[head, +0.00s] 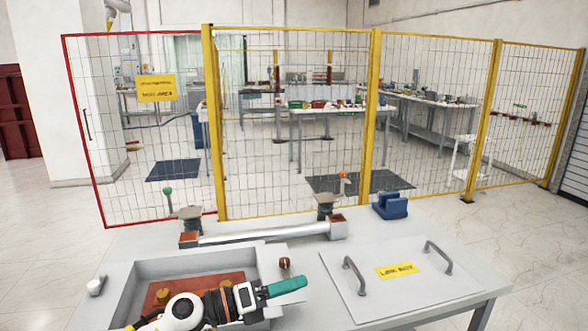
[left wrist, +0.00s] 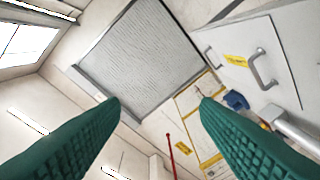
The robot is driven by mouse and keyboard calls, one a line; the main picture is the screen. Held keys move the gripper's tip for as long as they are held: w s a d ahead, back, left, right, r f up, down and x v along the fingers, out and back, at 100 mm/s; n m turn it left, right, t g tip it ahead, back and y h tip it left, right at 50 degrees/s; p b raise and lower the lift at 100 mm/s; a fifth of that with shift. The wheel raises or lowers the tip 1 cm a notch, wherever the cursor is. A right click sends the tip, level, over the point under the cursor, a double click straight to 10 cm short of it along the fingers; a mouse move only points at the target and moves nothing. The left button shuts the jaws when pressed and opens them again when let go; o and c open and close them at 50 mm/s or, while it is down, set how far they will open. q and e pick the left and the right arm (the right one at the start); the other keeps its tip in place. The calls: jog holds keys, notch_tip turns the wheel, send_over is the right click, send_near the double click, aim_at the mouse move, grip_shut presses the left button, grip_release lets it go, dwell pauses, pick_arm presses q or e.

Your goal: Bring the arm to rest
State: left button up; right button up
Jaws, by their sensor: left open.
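My left gripper (head: 284,288) reaches in from the bottom of the head view, over the right part of the open grey box in the table. Its green fingers point right. In the left wrist view the two green fingers (left wrist: 160,106) are spread wide apart with nothing between them. The gripper is clear of the lid plate to its right. My right gripper is in neither view.
The table (head: 320,300) holds a grey lid plate (head: 400,284) with two handles, a long bar (head: 262,232), a blue block (head: 390,205) and a small brown ring (head: 285,263). The recessed box (head: 150,268) has a red-brown floor. A yellow mesh fence (head: 372,130) stands behind.

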pick_arm(q)
jog(key=s+a+f+n+t+y, duration=0.45)
jog(key=a+n+y, duration=0.3)
jog(key=n, duration=0.75)
jog(key=s+a+f+n+t+y, duration=0.35)
jog(key=a+f+n+y, duration=0.45)
jog(key=n, duration=0.8)
jog(key=s+a+f+n+g, duration=0.15)
jog(key=s+f+g, duration=0.25)
jog(key=s, duration=0.4)
jog(key=s+a+f+n+g+y, duration=0.1)
jog(key=s+f+n+g, duration=0.2)
jog(key=s, duration=0.5)
jog(key=s+a+f+n+g, duration=0.2)
jog(key=s+f+n+g, duration=0.15)
jog(key=s, duration=0.45)
notch_tip(320, 180, down, 30)
jog(key=f+m+g+b, duration=0.1)
jog(key=g+b, duration=0.1)
jog(key=b, duration=0.3)
jog(key=s+a+f+g+b, duration=0.1)
jog(key=s+f+b, duration=0.3)
jog(key=s+f, duration=1.3)
notch_tip(320, 180, down, 4)
jog(key=shift+s+a+r, duration=0.1)
jog(key=shift+s+a, duration=0.1)
jog(key=shift+a, duration=0.45)
jog(key=shift+a+y, duration=0.1)
jog(key=shift+y, duration=0.15)
